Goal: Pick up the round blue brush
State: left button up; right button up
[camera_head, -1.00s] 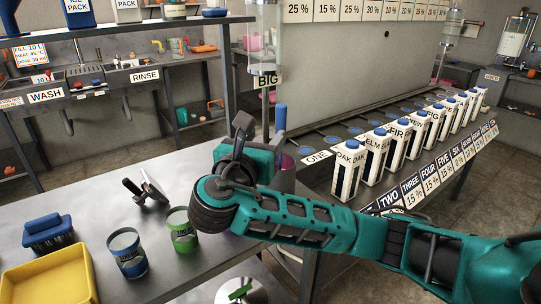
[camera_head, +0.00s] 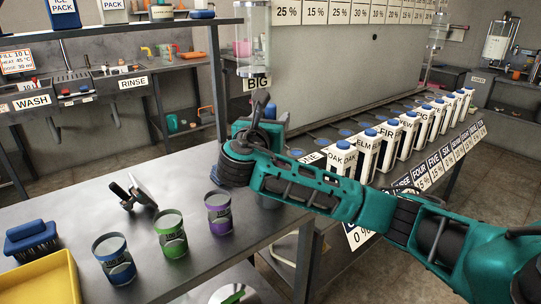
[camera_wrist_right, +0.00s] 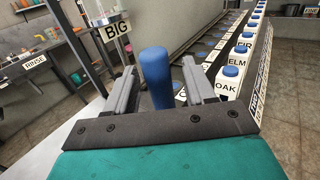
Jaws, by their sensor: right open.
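An upright blue cylinder, which looks like the handle of the round blue brush (camera_wrist_right: 155,75), stands between the fingers of my right gripper (camera_wrist_right: 158,68) in the right wrist view. The fingers are apart, one on each side of it, with gaps showing. The brush's lower end is hidden by the gripper body. In the head view my right gripper (camera_head: 264,112) is over the far right end of the steel table (camera_head: 190,195), and my arm hides most or all of the brush. My left gripper is not in view.
A purple cup (camera_head: 219,212), green cup (camera_head: 171,235) and blue cup (camera_head: 115,260) stand left of my right arm. A rectangular blue brush (camera_head: 30,238) and yellow tray (camera_head: 40,282) are at the left. Several white cartons (camera_head: 367,155) line the rack at right.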

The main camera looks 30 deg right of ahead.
jog(key=shift+c, duration=0.3)
grip_shut()
jog(key=shift+r, duration=0.1)
